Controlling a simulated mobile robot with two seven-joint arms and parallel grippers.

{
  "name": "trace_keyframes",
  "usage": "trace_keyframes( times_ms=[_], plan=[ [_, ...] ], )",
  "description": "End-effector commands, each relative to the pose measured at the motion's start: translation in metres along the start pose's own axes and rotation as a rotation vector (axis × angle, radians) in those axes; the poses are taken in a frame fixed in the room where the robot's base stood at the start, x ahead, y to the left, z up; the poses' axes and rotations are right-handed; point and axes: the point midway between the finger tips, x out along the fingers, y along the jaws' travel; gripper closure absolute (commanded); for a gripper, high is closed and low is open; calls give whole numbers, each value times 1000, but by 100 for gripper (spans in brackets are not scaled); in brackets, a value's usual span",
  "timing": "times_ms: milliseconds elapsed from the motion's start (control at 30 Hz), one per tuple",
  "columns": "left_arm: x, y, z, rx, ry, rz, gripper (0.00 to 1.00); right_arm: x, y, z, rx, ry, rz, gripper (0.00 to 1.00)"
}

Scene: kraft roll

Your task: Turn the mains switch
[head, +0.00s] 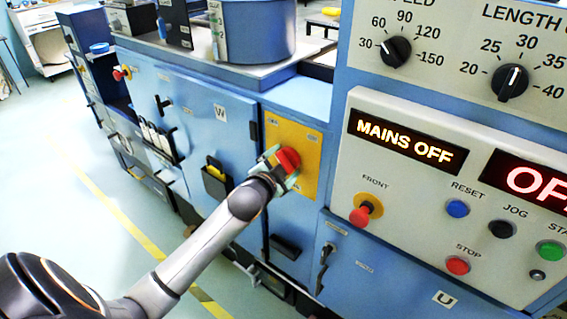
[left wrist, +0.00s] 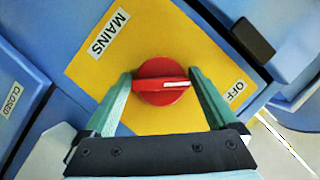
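The mains switch is a red round knob with a raised bar (left wrist: 160,86) on a yellow plate (head: 302,134). In the left wrist view its white pointer line points right, toward the OFF label (left wrist: 236,91); the MAINS label (left wrist: 108,34) is at upper left. My left gripper (left wrist: 161,76) has its green fingers one on each side of the knob, at the ends of the bar, with no clear gap showing. In the head view the left gripper (head: 280,168) hides part of the red knob (head: 289,159). The display (head: 405,141) reads MAINS OFF. My right gripper is not in view.
The control panel at right carries a red FRONT knob (head: 360,214), a blue RESET button (head: 457,208), a red STOP button (head: 457,265) and two black dials. A black pocket (head: 215,182) sits on the blue door to the left. Open floor lies at left.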

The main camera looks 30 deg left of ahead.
Motion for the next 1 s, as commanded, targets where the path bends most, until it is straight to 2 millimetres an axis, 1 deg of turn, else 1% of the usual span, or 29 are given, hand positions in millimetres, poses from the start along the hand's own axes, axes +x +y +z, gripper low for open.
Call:
trace_keyframes(
  times_ms=[300,467,567,800,1000],
  plan=[
    [-1,0,0,4,1,-1,0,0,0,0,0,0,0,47],
    [-12,0,0,5,2,-2,0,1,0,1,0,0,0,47],
    [-26,0,1,5,1,-1,0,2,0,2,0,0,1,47],
    [-71,1,1,4,1,-1,0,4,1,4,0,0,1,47],
    [-104,1,1,3,0,0,0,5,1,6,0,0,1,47]
  ],
)
